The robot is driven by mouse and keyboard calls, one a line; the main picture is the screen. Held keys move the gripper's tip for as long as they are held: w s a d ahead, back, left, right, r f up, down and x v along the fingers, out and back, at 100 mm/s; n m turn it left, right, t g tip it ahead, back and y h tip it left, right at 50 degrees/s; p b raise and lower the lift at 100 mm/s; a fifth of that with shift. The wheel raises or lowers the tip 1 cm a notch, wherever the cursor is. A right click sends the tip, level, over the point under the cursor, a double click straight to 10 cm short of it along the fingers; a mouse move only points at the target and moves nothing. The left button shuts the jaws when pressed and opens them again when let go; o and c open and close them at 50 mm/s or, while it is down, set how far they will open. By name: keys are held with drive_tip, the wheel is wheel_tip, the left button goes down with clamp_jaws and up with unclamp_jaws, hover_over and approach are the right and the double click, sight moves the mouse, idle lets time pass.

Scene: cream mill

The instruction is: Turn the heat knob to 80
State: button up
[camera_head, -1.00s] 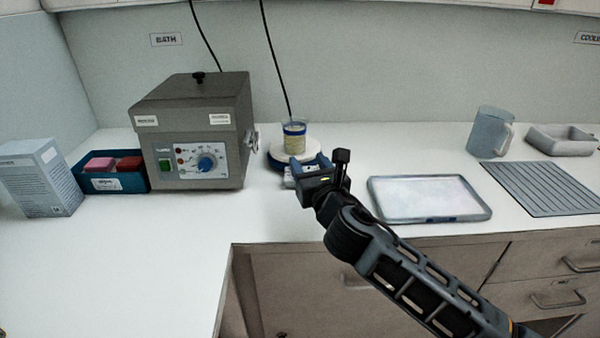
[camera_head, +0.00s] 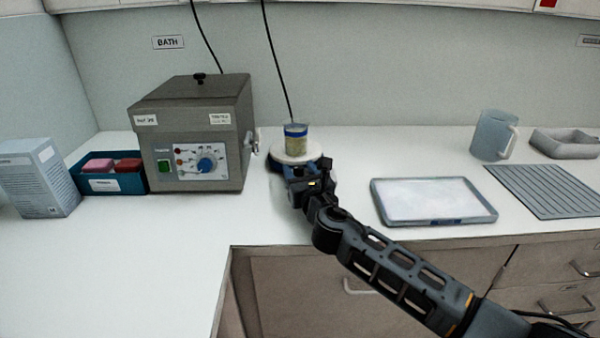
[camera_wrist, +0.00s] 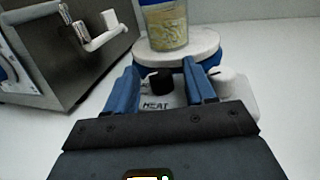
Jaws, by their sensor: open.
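A hotplate with a round white top (camera_head: 289,156) and a blue rim stands at the middle back of the counter. In the wrist view, its pale front panel carries the word HEAT and a dark knob (camera_wrist: 160,82). A white knob (camera_wrist: 221,75) sits to its right. My gripper (camera_wrist: 160,72) is open, with its two blue fingers on either side of the dark knob in the picture. I cannot tell whether they touch it. In the head view my gripper (camera_head: 297,168) is at the hotplate's front and hides the knobs. The heat setting is not readable.
A beaker (camera_head: 295,139) of pale yellowish contents stands on the hotplate. A grey bath box (camera_head: 195,118) with a blue dial is close on the left, its side tap (camera_wrist: 95,36) sticking out. A shallow tray (camera_head: 435,200) lies to the right. The counter front left is clear.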

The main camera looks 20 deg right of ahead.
drive_tip(key=shift+w, duration=0.1)
drive_tip(key=shift+c, duration=0.4)
clamp_jaws()
